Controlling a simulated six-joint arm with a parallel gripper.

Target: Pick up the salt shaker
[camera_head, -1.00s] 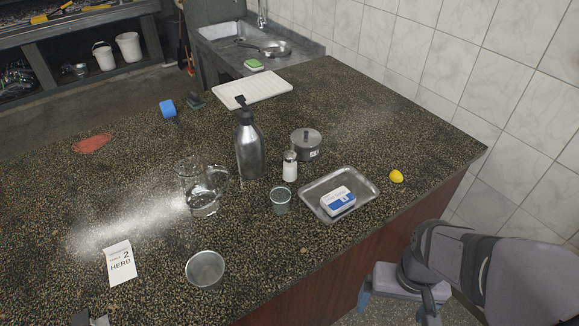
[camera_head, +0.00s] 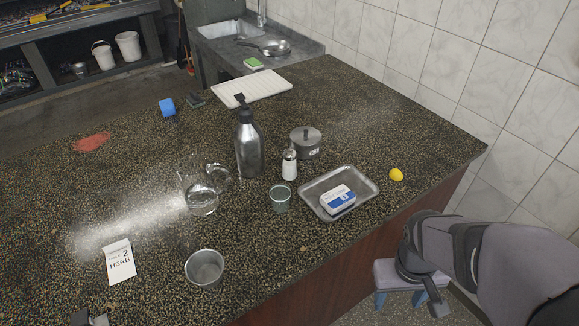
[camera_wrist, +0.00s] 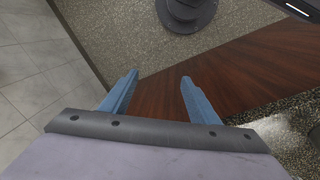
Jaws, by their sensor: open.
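The salt shaker (camera_head: 290,165) has a clear body with white contents and a metal top. It stands upright on the speckled counter (camera_head: 330,255), between the steel pump bottle and the metal tray, just in front of the lidded pot. My gripper (camera_wrist: 160,92) is open and empty, with its two blue fingers apart in the wrist view. In the head view it is at the lower right, beyond the counter's front edge, well apart from the shaker. The shaker is not recognisable in the wrist view.
Close around the shaker are the pump bottle (camera_head: 249,150), lidded pot (camera_head: 306,143), small cup (camera_head: 280,199) and tray (camera_head: 365,187) with a blue-white package (camera_head: 338,199). A glass jug (camera_head: 203,195) stands left, a lemon (camera_head: 396,174) right. The counter's right end is mostly clear.

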